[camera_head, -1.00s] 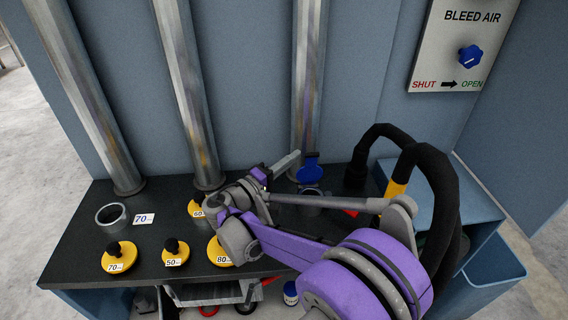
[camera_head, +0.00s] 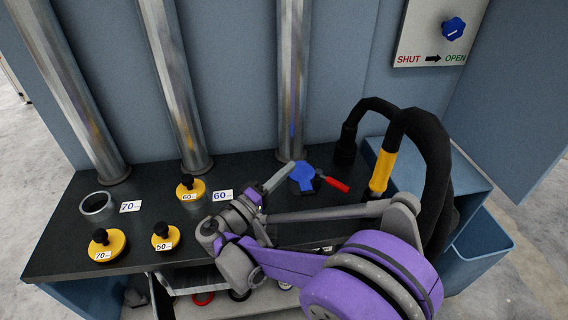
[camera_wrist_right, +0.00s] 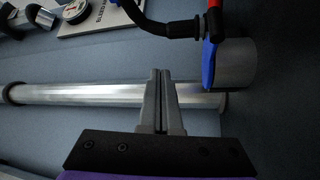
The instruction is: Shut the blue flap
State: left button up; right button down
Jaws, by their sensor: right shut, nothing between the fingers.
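The blue flap (camera_head: 302,177) lies low over the short pipe stub at the back of the dark bench, below the right-hand tall pipe. In the right wrist view the flap (camera_wrist_right: 209,62) shows nearly edge-on, against the mouth of the grey stub (camera_wrist_right: 237,65). A red handle (camera_head: 337,185) sticks out to the right of it. My right gripper (camera_head: 290,166) is shut and empty, just left of the flap in the head view. In the right wrist view the shut fingers (camera_wrist_right: 159,73) stand apart from the flap. My left gripper is not in view.
Yellow knobbed plugs (camera_head: 109,246) and an open grey ring (camera_head: 97,206) stand on the bench at left. Tall metal pipes (camera_head: 177,90) rise behind. Black hoses (camera_head: 428,150) arch at right. A bleed-air panel (camera_head: 435,40) hangs on the wall.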

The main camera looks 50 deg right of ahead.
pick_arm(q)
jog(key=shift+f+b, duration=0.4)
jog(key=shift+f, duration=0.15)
pick_arm(e)
jog(key=shift+s+a+f, duration=0.15)
jog(key=shift+f, duration=0.3)
jog(key=shift+s+a+f, duration=0.15)
jog(key=shift+f, duration=0.25)
jog(key=shift+f, duration=0.1)
